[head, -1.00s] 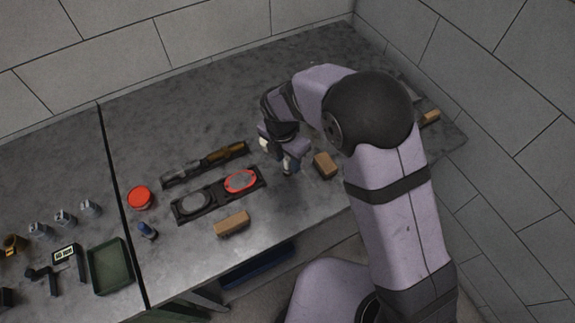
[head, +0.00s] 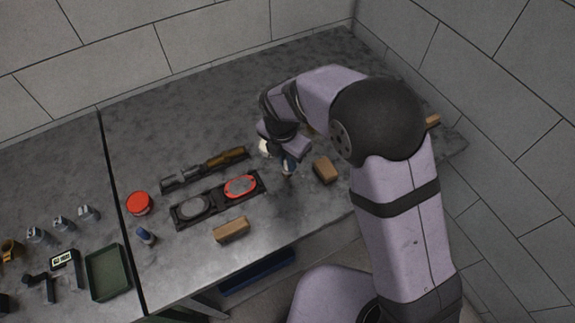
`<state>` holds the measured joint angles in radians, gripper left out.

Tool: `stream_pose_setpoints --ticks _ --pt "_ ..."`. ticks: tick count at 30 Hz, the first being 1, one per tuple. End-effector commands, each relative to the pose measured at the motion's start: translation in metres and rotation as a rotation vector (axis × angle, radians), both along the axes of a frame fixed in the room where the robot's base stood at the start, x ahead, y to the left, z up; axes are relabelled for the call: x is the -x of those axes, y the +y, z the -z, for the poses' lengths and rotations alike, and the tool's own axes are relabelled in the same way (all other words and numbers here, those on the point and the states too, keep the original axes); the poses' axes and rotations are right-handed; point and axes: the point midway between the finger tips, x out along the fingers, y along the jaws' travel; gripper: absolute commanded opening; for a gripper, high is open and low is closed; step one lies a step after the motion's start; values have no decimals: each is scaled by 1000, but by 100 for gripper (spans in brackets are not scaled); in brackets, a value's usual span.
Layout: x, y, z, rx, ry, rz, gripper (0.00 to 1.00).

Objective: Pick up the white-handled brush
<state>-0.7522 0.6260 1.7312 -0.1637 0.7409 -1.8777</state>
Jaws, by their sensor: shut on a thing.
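My gripper (head: 278,158) hangs over the middle of the grey metal bench, pointing down, just right of the black tray with the red oval. It is shut on a small pale thing, which I take to be the white-handled brush (head: 265,147); a white part shows at the jaws' left side. A blue and white bit shows at the right jaw, too small to tell apart from the finger. The rest of the brush is hidden by the jaws and wrist. I cannot tell whether it touches the bench.
A black tray (head: 214,209) holds a grey and a red oval. Behind it lies a long brown and grey tool (head: 205,169). Brown blocks lie right of the gripper (head: 325,170) and near the front edge (head: 231,230). A red round tin (head: 138,203) stands left. The back is clear.

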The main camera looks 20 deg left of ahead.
Motion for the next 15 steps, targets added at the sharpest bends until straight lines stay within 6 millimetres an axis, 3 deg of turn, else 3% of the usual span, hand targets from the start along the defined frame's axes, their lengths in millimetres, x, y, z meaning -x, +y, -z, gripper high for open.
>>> stream_pose_setpoints --ticks 9,15 --pt "-1 1 -52 -4 -4 0 0" --pt "0 0 -73 -1 -2 -1 0"
